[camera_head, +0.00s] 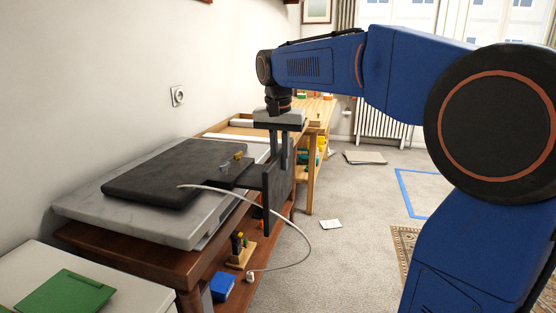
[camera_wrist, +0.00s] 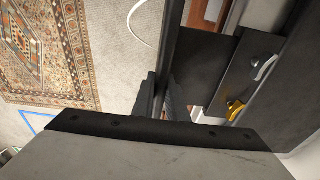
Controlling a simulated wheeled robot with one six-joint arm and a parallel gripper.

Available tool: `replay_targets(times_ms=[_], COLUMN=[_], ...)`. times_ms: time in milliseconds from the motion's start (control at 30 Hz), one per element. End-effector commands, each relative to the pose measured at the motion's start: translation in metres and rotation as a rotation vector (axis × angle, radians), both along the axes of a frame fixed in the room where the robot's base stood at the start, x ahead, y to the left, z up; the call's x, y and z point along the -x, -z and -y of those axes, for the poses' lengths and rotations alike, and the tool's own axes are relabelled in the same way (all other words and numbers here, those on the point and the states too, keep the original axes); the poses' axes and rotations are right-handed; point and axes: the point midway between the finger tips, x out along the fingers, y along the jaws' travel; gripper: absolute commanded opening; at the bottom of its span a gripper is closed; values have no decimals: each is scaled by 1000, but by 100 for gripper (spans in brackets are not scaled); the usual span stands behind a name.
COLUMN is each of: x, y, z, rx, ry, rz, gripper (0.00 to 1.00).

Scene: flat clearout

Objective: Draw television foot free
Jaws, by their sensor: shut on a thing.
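The television (camera_head: 165,170) lies flat, a dark slab on a pale grey pad (camera_head: 130,217) on a wooden table. The television foot (camera_head: 267,205) is a dark upright plate standing past the table's edge, with a flat neck reaching to the television. My gripper (camera_head: 282,165) is above the foot and shut on its plate; the fingers also show around the plate in the wrist view (camera_wrist: 163,98). A yellow fastener (camera_wrist: 235,109) and a silver one (camera_wrist: 265,67) sit at the neck's joint. Whether the neck is still seated is unclear.
A thin white cable (camera_head: 285,222) loops from the television past the foot to a plug (camera_head: 250,277). A blue box (camera_head: 223,286) is on the lower shelf. A white cabinet with a green folder (camera_head: 65,292) is near left. Carpet to the right is mostly clear.

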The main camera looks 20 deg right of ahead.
Motion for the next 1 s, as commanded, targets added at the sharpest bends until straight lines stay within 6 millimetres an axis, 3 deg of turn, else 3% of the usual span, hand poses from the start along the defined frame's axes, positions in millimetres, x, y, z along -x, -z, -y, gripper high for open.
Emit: replay_targets(times_ms=[1000], x=[9], y=[-2], z=[13], rx=[0], ry=[2], rz=[4], gripper=[0])
